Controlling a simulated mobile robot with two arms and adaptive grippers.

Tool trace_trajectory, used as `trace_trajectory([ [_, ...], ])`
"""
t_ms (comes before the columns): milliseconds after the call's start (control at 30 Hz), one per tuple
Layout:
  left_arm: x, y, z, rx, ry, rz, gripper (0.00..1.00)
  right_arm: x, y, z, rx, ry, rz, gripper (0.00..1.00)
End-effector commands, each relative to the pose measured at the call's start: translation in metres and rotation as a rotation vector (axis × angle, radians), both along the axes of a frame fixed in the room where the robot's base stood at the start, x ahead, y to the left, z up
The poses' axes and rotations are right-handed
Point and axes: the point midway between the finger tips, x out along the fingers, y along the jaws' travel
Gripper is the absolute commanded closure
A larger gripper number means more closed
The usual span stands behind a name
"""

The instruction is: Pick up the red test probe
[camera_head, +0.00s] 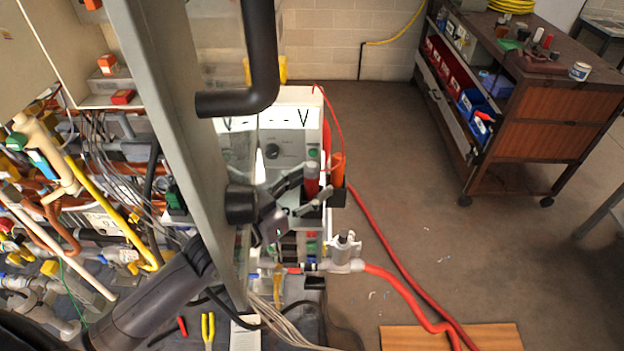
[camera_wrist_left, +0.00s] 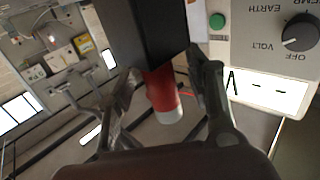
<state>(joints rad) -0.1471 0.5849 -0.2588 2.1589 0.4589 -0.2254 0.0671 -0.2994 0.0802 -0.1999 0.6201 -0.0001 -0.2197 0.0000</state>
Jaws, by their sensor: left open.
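The red test probe (camera_head: 312,177) stands upright at the side of the white meter box (camera_head: 296,104), left of an orange probe (camera_head: 338,168). In the left wrist view the red probe (camera_wrist_left: 163,90) has a pale end and comes out of a dark block (camera_wrist_left: 140,28). My left gripper (camera_head: 309,192) is at the red probe, with a finger on either side of it. In the left wrist view my left gripper (camera_wrist_left: 166,76) is open around the probe. I cannot tell whether a finger touches it. My right gripper is not in view.
A grey vertical panel (camera_head: 175,120) stands close to my left arm. Pipes and valves (camera_head: 60,230) fill the left side. Red hoses (camera_head: 400,285) run over the floor. A brown tool cart (camera_head: 560,120) stands at the right, with clear floor before it.

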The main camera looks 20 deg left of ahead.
Motion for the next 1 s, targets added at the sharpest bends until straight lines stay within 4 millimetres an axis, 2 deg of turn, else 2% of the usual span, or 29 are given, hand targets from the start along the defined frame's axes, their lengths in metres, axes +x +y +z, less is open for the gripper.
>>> trace_trajectory([
  [100,0.0063,-0.0041,0.0001,0.001,0.0,-0.001,0.52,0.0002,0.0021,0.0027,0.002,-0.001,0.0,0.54],
  [333,0.0064,-0.0042,-0.0009,0.001,0.0,-0.001,0.53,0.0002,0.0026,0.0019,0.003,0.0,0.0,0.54],
  [1000,0.0062,-0.004,-0.0007,0.001,0.0,-0.001,0.98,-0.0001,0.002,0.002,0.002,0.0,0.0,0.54],
])
